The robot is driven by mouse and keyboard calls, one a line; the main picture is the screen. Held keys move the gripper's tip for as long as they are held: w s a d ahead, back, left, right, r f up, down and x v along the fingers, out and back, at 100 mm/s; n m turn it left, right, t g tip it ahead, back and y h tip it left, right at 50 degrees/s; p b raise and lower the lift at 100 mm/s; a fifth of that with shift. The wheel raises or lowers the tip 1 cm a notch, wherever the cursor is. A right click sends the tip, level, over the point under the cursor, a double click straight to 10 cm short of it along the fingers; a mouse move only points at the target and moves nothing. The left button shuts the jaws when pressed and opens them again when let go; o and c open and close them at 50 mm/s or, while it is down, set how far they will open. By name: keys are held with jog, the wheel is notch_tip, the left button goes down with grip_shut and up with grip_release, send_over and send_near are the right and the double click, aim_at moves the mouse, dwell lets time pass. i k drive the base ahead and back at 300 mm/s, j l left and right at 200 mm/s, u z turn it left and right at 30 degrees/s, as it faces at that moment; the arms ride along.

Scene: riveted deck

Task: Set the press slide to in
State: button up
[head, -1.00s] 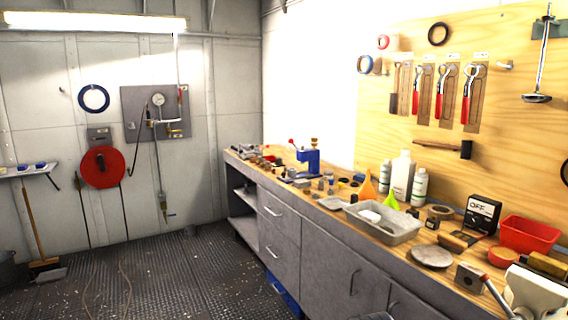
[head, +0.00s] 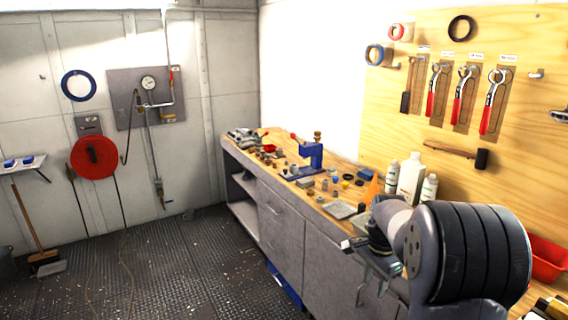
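A blue press (head: 312,157) stands on the workbench against the right wall, with a brown knob on top and a red-tipped lever (head: 294,136) at its left. Its slide is too small to make out, so I cannot tell its position. My gripper (head: 362,268) is in front of the bench's cabinet fronts, lower right of the press and well apart from it in the picture. Its fingers are small and seen at an angle, so I cannot tell whether they are open. I see nothing held in it.
The wooden benchtop (head: 262,160) carries several small parts, bottles (head: 410,178) and a grey tray (head: 340,210). A red bin (head: 548,260) is at the right. Tools hang on the plywood board (head: 420,110). The ribbed floor (head: 190,260) at left is mostly clear.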

aim_at(293, 172)
jog(key=i+j, duration=0.2)
jog(key=i, duration=0.35)
jog(key=i+j, duration=0.15)
jog(key=i, duration=0.35)
jog(key=i+j+z, duration=0.1)
jog(key=i, duration=0.45)
jog(key=i+j, duration=0.35)
jog(key=i, duration=0.2)
jog(key=i+j+z, duration=0.1)
jog(key=i, duration=0.4)
jog(key=i+j, duration=0.4)
jog(key=i, duration=0.15)
